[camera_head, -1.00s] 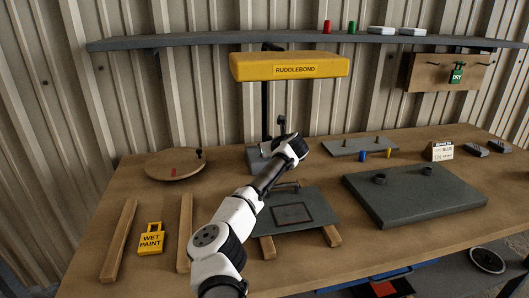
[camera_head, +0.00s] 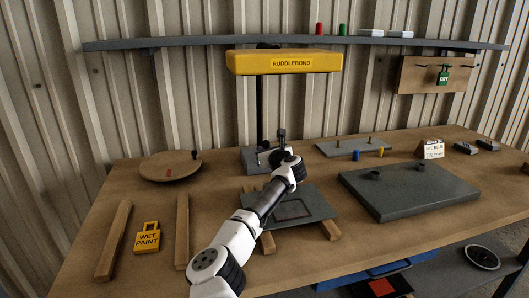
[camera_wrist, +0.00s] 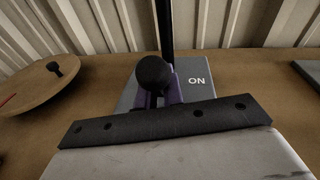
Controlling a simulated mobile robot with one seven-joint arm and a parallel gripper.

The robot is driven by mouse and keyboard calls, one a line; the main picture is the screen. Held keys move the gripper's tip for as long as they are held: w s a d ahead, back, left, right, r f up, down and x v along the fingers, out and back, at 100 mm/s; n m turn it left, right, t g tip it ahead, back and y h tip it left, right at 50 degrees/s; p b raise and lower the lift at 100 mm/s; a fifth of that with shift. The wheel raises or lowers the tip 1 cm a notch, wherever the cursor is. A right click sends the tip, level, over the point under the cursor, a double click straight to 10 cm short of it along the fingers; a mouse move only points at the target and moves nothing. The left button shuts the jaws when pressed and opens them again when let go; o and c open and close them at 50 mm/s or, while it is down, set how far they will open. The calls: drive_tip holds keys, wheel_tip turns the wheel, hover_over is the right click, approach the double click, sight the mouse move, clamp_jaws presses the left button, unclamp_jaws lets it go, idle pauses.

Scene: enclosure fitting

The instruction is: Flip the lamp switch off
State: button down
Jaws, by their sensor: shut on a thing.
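The lamp has a yellow head (camera_head: 284,62) marked RUDDLEBOND on a dark post above a grey base (camera_head: 250,157) at the back of the bench. In the wrist view its base (camera_wrist: 192,68) bears a white ON label, right of the switch. The switch is a lever with a round black knob (camera_wrist: 153,73), standing up in front of the post. My gripper (camera_wrist: 157,96) is shut on the switch lever, its purplish fingers just below the knob. In the head view my wrist hides part of the base. Whether the lamp is lit is unclear.
A round wooden board (camera_head: 170,168) lies left of the lamp. A grey plate (camera_head: 290,207) on wooden strips lies under my arm, and a thick grey slab (camera_head: 408,190) lies to the right. A yellow WET PAINT tag (camera_head: 147,238) lies front left. A shelf (camera_head: 400,42) runs above.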

drive_tip(key=shift+r, duration=0.3)
drive_tip(key=c, duration=1.5)
unclamp_jaws()
drive_tip(key=shift+f, duration=0.15)
drive_tip(key=shift+s, duration=0.1)
